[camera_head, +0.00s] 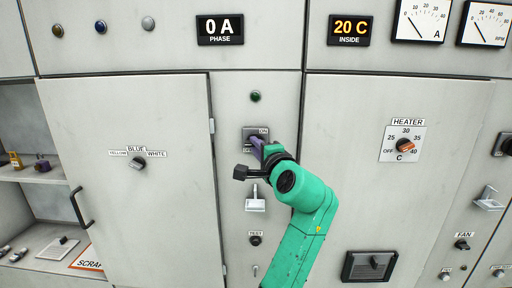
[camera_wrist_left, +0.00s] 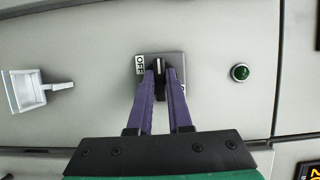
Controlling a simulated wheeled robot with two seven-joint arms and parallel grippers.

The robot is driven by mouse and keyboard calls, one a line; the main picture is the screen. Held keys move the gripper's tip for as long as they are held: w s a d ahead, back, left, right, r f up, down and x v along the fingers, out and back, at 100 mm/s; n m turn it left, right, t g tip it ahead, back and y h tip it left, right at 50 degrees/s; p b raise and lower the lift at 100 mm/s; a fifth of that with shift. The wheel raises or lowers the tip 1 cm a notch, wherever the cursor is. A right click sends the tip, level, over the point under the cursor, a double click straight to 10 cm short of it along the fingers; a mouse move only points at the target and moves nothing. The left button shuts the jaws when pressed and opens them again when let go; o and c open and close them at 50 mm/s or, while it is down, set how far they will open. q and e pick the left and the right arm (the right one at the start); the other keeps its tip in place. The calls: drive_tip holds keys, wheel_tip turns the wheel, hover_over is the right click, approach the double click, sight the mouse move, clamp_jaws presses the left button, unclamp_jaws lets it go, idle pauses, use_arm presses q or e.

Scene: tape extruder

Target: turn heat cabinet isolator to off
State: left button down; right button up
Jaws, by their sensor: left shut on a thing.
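The isolator (camera_head: 249,133) is a small grey plate with a dark handle, on the narrow panel below a green lamp. An ON label shows at its top in the head view. In the left wrist view, the isolator plate (camera_wrist_left: 176,56) has an OFF label at its left end, and a second label is mostly hidden by a finger. My left gripper (camera_head: 257,147) has purple fingers on the handle. In the left wrist view, the left gripper (camera_wrist_left: 159,74) is shut on the dark handle, one finger on each side. The handle's exact angle is hard to tell. My right gripper is not in view.
A green lamp (camera_head: 256,96) sits above the isolator, and a pale bracket (camera_head: 255,204) sticks out below it. A TEST knob (camera_head: 255,240) is lower down. The HEATER dial (camera_head: 404,145) is to the right. A closed cabinet door (camera_head: 130,200) and open shelves are to the left.

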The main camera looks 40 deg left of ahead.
use_arm(q)
drive_tip(key=c, duration=0.8)
unclamp_jaws()
drive_tip(key=shift+c, duration=0.2)
drive_tip(key=b+v, duration=0.5)
drive_tip(key=v, duration=0.9)
drive_tip(key=shift+s+d, duration=0.15)
drive_tip(key=shift+d, duration=0.05)
